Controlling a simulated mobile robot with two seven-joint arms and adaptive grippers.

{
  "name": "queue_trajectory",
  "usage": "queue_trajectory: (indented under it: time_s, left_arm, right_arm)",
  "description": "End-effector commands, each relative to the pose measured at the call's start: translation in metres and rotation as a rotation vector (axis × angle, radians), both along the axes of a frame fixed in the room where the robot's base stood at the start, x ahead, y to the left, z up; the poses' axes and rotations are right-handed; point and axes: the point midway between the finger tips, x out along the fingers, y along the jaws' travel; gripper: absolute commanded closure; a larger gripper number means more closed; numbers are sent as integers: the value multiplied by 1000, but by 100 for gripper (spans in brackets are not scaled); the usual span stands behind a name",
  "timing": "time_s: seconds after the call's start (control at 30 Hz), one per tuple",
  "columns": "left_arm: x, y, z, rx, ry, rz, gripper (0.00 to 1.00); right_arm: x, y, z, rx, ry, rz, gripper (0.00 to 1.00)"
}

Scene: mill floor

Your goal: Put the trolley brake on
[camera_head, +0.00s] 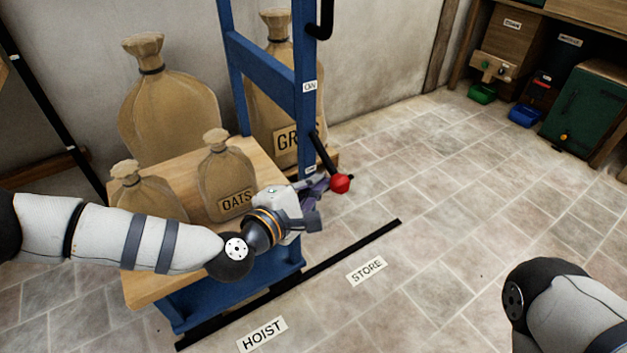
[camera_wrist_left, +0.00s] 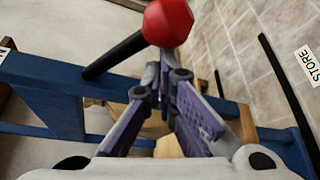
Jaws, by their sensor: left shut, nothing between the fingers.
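The trolley has a blue frame (camera_head: 268,66) and a wooden deck (camera_head: 165,285). Its brake lever (camera_head: 323,152) is a black rod with a red knob (camera_head: 341,183) on the right upright. The lever slopes down and outward, its knob near the lower label (camera_head: 310,169), which is too small to read. An "ON" label (camera_head: 309,87) sits higher on the upright. My left gripper (camera_head: 322,184) is shut and empty just left of the knob. In the left wrist view the closed fingertips (camera_wrist_left: 164,72) lie just below the red knob (camera_wrist_left: 168,22); contact cannot be told. My right gripper is out of view.
Sacks stand on the deck, including one marked "OATS" (camera_head: 226,178); a larger sack (camera_head: 283,90) stands behind the upright. A black floor line (camera_head: 350,246) runs by "HOIST" (camera_head: 262,334) and "STORE" (camera_head: 367,270) labels. Floor to the right is clear up to the bench bins.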

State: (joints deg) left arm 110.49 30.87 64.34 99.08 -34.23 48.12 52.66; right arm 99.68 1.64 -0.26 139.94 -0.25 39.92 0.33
Motion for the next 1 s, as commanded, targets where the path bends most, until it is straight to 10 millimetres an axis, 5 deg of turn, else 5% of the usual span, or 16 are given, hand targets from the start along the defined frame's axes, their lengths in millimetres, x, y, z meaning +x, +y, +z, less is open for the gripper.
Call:
queue_trajectory:
  time_s: [1.0]
  left_arm:
    - [-13, -10, 25, -166, 222, -5, 100]
  right_arm:
    - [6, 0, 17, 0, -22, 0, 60]
